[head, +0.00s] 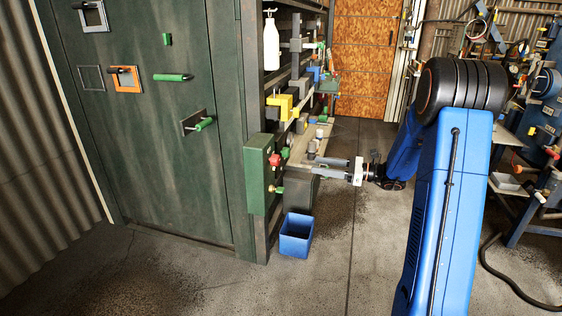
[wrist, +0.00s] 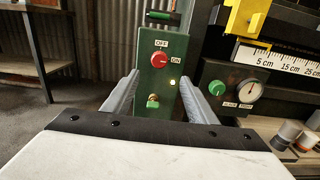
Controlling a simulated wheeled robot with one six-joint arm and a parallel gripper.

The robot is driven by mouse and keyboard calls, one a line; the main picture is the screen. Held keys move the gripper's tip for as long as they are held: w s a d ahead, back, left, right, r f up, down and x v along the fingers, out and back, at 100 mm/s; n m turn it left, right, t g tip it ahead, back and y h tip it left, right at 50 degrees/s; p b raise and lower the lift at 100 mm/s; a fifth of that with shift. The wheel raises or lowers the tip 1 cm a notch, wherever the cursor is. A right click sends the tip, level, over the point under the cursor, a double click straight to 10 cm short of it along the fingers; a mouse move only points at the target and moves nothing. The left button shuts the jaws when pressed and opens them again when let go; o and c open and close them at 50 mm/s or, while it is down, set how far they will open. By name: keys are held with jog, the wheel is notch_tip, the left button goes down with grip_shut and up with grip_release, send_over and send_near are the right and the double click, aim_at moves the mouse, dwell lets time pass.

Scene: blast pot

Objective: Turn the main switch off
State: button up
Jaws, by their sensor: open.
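The main switch is a red round knob (wrist: 160,59) on a green control box (wrist: 144,80), with an OFF label above it and an ON label to its right. I cannot clearly tell which label the knob points at. In the head view the red knob (head: 275,160) stands out from the right side of the box (head: 257,180). My gripper (wrist: 160,79) is open and empty, its two fingers apart on either side of the box in the wrist view. In the head view my gripper (head: 314,167) is right of the knob, facing it, with a gap between.
Below the knob are a small lit lamp (wrist: 173,82) and a green-capped brass fitting (wrist: 152,101). A gauge (wrist: 250,91) and green button (wrist: 217,88) are to the right. A blue bin (head: 296,236) stands on the floor below. The shelf rack (head: 292,60) is behind the box.

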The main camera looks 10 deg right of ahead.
aim_at(279, 160)
jog(key=x, duration=1.5)
jog(key=shift+w+a, duration=0.1)
jog(key=shift+a, duration=0.15)
jog(key=c, duration=1.1)
jog(key=shift+o, duration=0.2)
